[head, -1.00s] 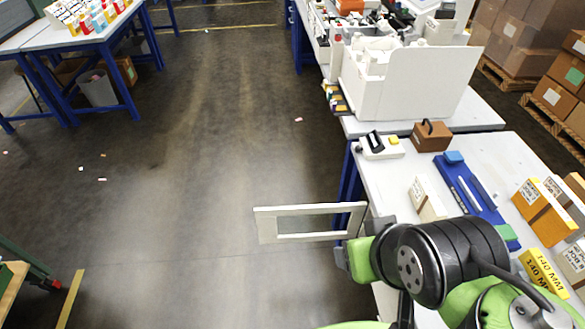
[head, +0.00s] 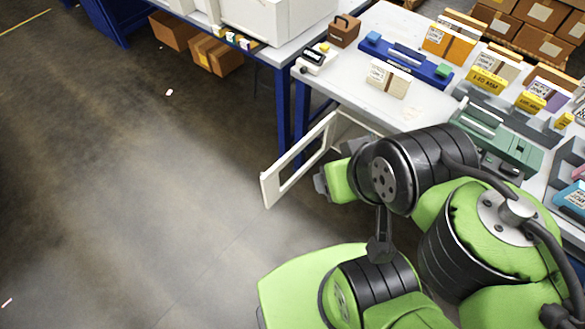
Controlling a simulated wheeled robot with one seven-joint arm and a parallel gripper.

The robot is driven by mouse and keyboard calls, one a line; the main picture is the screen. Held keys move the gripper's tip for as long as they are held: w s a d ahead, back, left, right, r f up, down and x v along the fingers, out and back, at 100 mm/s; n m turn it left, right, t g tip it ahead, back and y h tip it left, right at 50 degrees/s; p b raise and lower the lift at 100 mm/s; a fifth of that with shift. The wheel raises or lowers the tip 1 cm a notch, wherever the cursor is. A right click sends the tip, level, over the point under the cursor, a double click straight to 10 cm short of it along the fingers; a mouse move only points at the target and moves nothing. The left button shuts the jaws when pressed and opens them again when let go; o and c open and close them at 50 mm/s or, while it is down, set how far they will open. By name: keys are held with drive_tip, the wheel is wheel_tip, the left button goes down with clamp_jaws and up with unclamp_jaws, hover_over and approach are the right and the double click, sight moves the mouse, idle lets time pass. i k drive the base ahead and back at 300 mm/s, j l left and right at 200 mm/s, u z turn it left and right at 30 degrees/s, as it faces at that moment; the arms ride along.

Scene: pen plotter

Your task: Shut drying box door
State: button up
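The drying box door (head: 268,190) is a white frame with an open-looking window. It stands open, jutting out past the front edge of the table over the floor. The drying box itself is mostly hidden behind my arm; only a thin white edge shows beside the door's far end. My gripper (head: 322,184) is at the right, near side of the door, by its lower bar. I cannot tell whether it touches the door. Its grey fingers are mostly hidden by the green wrist, so their opening does not show.
The white table (head: 425,103) holds a small beige carton (head: 388,79), a blue tray (head: 405,62), a black-and-white device (head: 316,58), a brown case (head: 344,30) and a green machine (head: 497,138). Orange and yellow boxes stand farther right.

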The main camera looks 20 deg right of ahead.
sight(272, 192)
drive_tip(key=i+j+z, duration=0.1)
drive_tip(key=j+z, duration=0.8)
drive_tip(key=j, duration=0.25)
drive_tip(key=j+z, duration=0.5)
drive_tip(key=i+j+z, duration=0.3)
drive_tip(key=j+z, duration=0.35)
drive_tip(key=j, duration=0.15)
drive_tip(key=i+j+z, duration=0.1)
drive_tip(key=j+z, duration=0.2)
drive_tip(key=j, duration=0.15)
drive_tip(key=j+u, duration=0.15)
drive_tip(key=u, duration=0.3)
drive_tip(key=k+j+u, duration=0.1)
drive_tip(key=u, duration=0.4)
drive_tip(key=j+u, duration=0.3)
drive_tip(key=u, duration=0.15)
drive_tip(key=j+u, duration=0.2)
drive_tip(key=u, duration=0.25)
